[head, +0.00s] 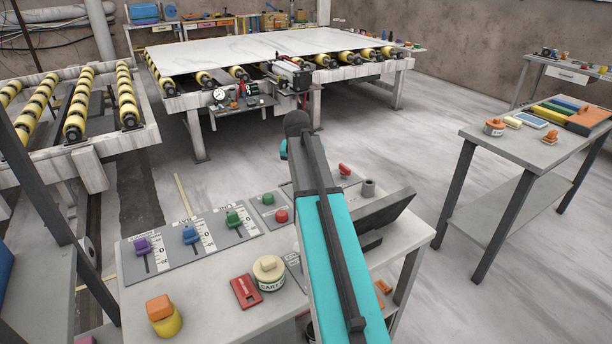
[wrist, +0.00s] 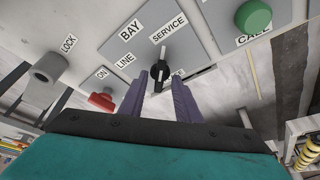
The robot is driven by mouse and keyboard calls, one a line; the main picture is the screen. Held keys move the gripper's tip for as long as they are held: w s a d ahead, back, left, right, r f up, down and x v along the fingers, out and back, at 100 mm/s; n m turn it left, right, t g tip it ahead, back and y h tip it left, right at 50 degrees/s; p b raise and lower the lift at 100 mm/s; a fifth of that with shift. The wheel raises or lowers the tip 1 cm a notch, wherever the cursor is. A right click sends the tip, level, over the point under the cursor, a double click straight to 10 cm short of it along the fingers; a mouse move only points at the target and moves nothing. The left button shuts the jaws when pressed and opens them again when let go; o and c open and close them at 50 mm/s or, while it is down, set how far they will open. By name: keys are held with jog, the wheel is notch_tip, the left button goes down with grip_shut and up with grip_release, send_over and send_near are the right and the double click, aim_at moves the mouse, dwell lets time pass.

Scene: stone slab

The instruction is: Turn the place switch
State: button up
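The place switch (wrist: 164,72) is a black rotary knob with a white pointer line, on a grey panel in the wrist view. Its line points roughly upward in that picture, near the SERVICE label. Labels BAY, LINE and SERVICE surround it; a fourth label is partly hidden by a finger. My gripper (wrist: 160,80) is open, with one purple-grey finger on each side of the knob and gaps showing. I cannot tell whether the fingers reach down around it. In the head view my teal arm hides the switch and the gripper.
A red ON switch (wrist: 102,100), a grey LOCK cylinder (wrist: 48,72) and a green CALL button (wrist: 253,16) are nearby. The console table (head: 205,290) also holds slider levers (head: 191,236), a round tin (head: 268,270), a red box (head: 246,291) and a dark tilted screen (head: 385,212).

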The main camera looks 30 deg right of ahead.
jog(key=shift+r, duration=0.1)
jog(key=b+v, duration=0.1)
jog(key=v, duration=1.2)
jog(key=shift+s+r+b, duration=0.2)
jog(key=shift+r+b, duration=0.05)
jog(key=shift+b, duration=0.1)
dwell(0.7)
